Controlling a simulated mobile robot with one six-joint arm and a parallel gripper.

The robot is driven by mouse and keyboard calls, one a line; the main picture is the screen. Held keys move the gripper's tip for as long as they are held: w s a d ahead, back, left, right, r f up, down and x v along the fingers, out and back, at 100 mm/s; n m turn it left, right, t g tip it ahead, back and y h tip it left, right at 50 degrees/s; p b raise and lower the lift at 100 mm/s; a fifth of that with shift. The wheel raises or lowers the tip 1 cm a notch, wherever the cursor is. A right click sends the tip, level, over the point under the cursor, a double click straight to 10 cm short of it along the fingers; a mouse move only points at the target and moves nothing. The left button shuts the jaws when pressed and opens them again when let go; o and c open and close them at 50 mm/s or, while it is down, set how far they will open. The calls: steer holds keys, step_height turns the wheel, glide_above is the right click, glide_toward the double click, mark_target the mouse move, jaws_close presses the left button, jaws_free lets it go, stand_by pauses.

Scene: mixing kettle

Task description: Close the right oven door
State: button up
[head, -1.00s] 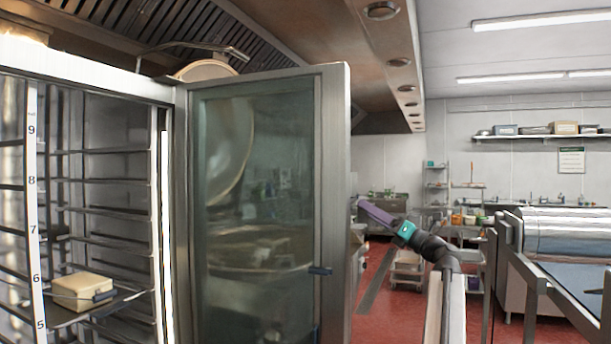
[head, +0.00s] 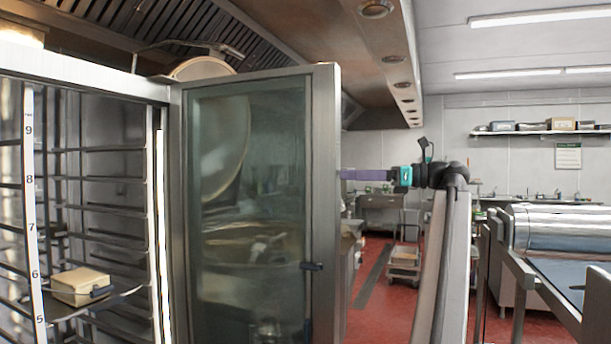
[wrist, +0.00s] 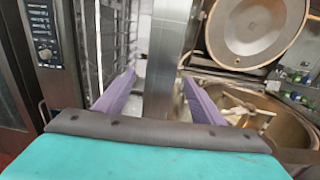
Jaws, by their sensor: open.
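The right oven door (head: 250,205) stands open in the head view, a dark glass panel in a steel frame with a small dark handle (head: 312,266) low on its free side. My gripper (head: 343,175) is at the door's free edge, level, with its purple fingers pointing left. In the wrist view my gripper (wrist: 158,77) is open, and the door's steel edge (wrist: 165,70) stands upright between the two fingers. I cannot tell whether either finger touches the door. The far finger is not distinct in the head view.
The open oven cavity with rack rails and a beige box (head: 82,284) on a shelf is at left. A large kettle (wrist: 285,115) with a raised lid (wrist: 257,30) lies behind the door. A steel machine (head: 560,230) stands at right. Red floor (head: 385,325) shows between.

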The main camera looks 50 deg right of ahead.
mark_target(309, 174)
steer(key=shift+p+x, duration=1.1)
steer(key=shift+x, duration=5.7)
